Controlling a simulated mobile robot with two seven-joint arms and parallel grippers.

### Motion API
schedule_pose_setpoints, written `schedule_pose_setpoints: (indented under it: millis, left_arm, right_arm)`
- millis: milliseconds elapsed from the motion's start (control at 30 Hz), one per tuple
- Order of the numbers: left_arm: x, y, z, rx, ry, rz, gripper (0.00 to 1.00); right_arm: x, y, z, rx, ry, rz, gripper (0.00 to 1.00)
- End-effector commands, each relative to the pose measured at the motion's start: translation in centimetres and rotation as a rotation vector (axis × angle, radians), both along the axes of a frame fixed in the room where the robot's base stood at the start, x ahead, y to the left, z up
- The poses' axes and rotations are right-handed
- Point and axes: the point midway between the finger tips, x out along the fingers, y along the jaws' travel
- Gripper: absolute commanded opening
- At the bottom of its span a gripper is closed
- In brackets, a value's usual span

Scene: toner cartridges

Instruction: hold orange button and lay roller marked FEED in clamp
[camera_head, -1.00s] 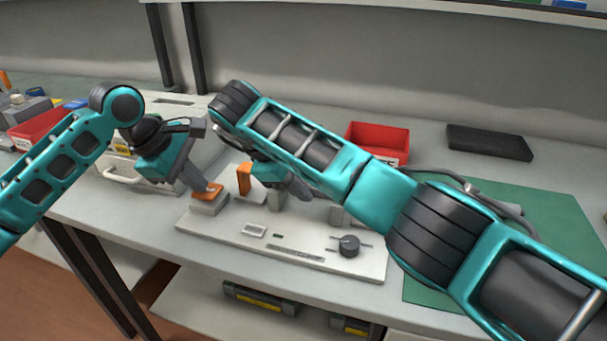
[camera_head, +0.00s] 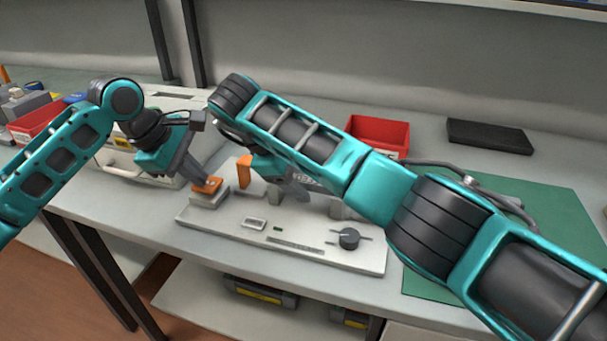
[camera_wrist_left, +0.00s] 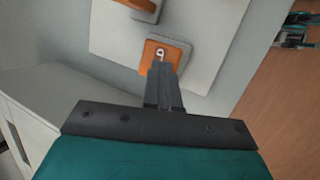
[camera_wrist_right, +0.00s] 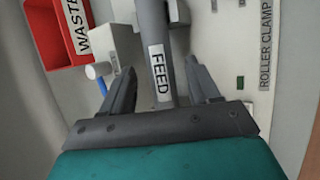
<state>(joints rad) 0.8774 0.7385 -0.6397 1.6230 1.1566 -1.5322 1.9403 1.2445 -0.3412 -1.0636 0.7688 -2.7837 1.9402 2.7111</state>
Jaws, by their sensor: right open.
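The orange button (camera_head: 208,185) sits on a grey block at the left end of the pale clamp board (camera_head: 230,226). My left gripper (camera_wrist_left: 163,72) is shut, with its fingertips at the button; it also shows in the head view (camera_head: 203,178). The grey roller marked FEED (camera_wrist_right: 160,72) lies between the fingers of my right gripper (camera_wrist_right: 163,85), which are open with gaps on both sides. In the head view my right arm hides most of the roller and clamp posts, so I cannot tell how fully it is seated. An orange piece (camera_head: 244,169) stands upright beside the posts.
A red bin (camera_head: 378,134) labelled WASTE in the right wrist view (camera_wrist_right: 50,35) stands behind the board. A black slab (camera_head: 489,140) and green mat (camera_head: 545,220) are on the right. A black knob (camera_head: 348,239) is at the board's front right.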

Motion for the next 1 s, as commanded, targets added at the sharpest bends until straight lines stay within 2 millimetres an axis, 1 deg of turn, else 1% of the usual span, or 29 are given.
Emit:
schedule_pose_setpoints:
  millis: [33, 167, 300, 433, 600, 1000]
  left_arm:
    - [-0.1, 0.0, -0.3, 0.002, 0.006, 0.0, 0.0]
    - [-0.1, 0.0, -0.3, 0.002, 0.006, 0.0, 0.0]
    - [-0.1, 0.0, -0.3, 0.002, 0.006, 0.0, 0.0]
    - [-0.1, 0.0, -0.3, 0.002, 0.006, 0.0, 0.0]
    - [-0.1, 0.0, -0.3, 0.002, 0.006, 0.0, 0.0]
    - [-0.1, 0.0, -0.2, 0.002, 0.006, 0.0, 0.0]
  right_arm:
    - [-0.1, 0.2, 0.3, 0.001, -0.002, 0.002, 0.61]
    - [-0.6, 1.1, 1.9, 0.001, -0.004, 0.004, 0.61]
    - [-1.3, 2.3, 4.3, -0.001, -0.007, 0.002, 0.61]
    - [-1.7, 2.9, 5.4, -0.002, -0.006, 0.003, 0.61]
    - [-2.0, 3.3, 6.2, -0.001, -0.003, 0.001, 0.61]
    - [-2.1, 3.4, 6.3, 0.0, -0.002, 0.0, 0.61]
